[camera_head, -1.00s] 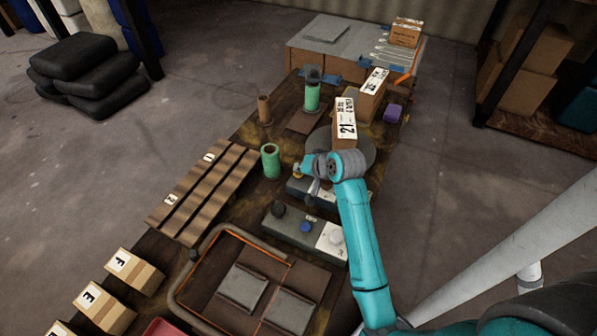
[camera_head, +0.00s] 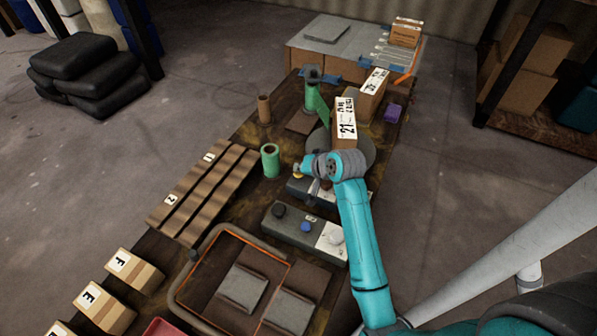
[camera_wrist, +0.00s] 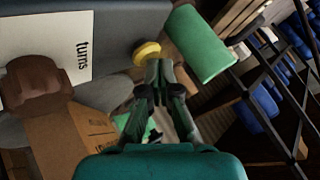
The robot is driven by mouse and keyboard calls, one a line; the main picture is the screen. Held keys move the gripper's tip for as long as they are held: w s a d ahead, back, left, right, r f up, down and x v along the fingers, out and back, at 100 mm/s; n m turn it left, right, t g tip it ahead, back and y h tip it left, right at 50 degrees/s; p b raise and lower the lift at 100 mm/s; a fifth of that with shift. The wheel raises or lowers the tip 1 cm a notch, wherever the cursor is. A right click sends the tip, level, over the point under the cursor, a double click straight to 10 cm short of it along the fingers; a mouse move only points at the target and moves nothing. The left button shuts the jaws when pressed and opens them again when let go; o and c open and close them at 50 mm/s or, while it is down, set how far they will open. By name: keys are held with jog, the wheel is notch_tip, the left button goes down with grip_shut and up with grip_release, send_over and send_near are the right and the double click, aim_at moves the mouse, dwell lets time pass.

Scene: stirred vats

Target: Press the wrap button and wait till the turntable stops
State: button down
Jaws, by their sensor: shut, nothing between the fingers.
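My gripper (camera_wrist: 158,66) is shut and empty in the wrist view. Its fingertips are at the edge of a round yellow button (camera_wrist: 147,51) on a grey control box (camera_wrist: 115,30); whether they touch it I cannot tell. The box also carries a brown knob (camera_wrist: 36,85) and a white "turns" label. In the head view my wrist partly hides this control box (camera_head: 299,188). Behind it, a labelled carton (camera_head: 346,122) stands on the grey round turntable (camera_head: 368,150). Green film (camera_head: 317,101) slants from the post behind towards the carton.
A green roll (camera_head: 270,161) stands left of my gripper and shows in the wrist view (camera_wrist: 200,42). A second control box (camera_head: 290,226) lies nearer, with black, blue and white controls. Slatted boards (camera_head: 205,190) lie left; another carton (camera_head: 373,84) stands behind the turntable.

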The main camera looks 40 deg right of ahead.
jog(key=shift+r, duration=0.75)
jog(key=shift+r, duration=0.1)
